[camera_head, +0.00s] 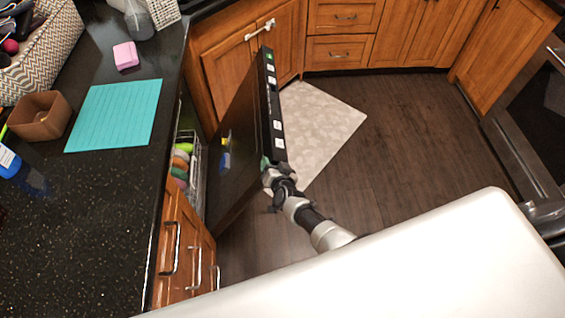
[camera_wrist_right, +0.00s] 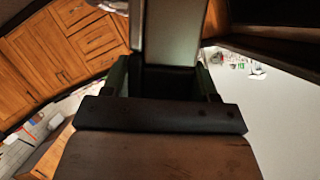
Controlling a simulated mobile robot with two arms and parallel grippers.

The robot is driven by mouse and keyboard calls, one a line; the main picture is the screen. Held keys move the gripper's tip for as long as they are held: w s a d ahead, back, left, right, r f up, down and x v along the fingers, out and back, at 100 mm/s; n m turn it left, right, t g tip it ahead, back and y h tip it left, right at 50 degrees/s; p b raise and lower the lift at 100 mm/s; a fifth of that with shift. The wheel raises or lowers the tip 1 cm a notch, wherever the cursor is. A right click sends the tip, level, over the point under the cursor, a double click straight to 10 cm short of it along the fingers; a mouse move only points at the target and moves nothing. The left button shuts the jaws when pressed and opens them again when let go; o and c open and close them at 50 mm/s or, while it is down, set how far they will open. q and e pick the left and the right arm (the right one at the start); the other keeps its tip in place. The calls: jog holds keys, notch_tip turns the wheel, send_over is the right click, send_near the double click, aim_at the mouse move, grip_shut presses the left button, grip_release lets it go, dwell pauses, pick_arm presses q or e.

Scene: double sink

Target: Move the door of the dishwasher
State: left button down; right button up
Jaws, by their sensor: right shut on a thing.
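The dishwasher door (camera_head: 238,150) is a dark panel, partly open and tilted out from the counter front. Its narrow top edge (camera_head: 273,105) carries several small white labels and a green one. My right gripper (camera_head: 268,164) is at the near corner of the door, shut on its edge. In the right wrist view, the door edge (camera_wrist_right: 172,35) runs between the two fingers of the gripper (camera_wrist_right: 165,82). Behind the door, a rack (camera_head: 196,165) with colourful dishes shows in the dishwasher opening. My left gripper is not in view.
The black counter (camera_head: 60,235) runs along the left, with a teal mat (camera_head: 115,115), brown box (camera_head: 40,116) and pink sponge (camera_head: 126,56). Wooden cabinets (camera_head: 225,70) stand behind the door. A light rug (camera_head: 320,125) and open dark floor (camera_head: 410,140) lie to its right.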

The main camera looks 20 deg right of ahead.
jog(key=shift+w+a+r, duration=0.1)
jog(key=shift+a+r, duration=0.15)
jog(key=shift+a, duration=0.2)
jog(key=o, duration=1.3)
jog(key=shift+s+r+p, duration=0.2)
jog(key=shift+s+p, duration=0.3)
jog(key=shift+p+v, duration=1.4)
jog(key=shift+v, duration=3.45)
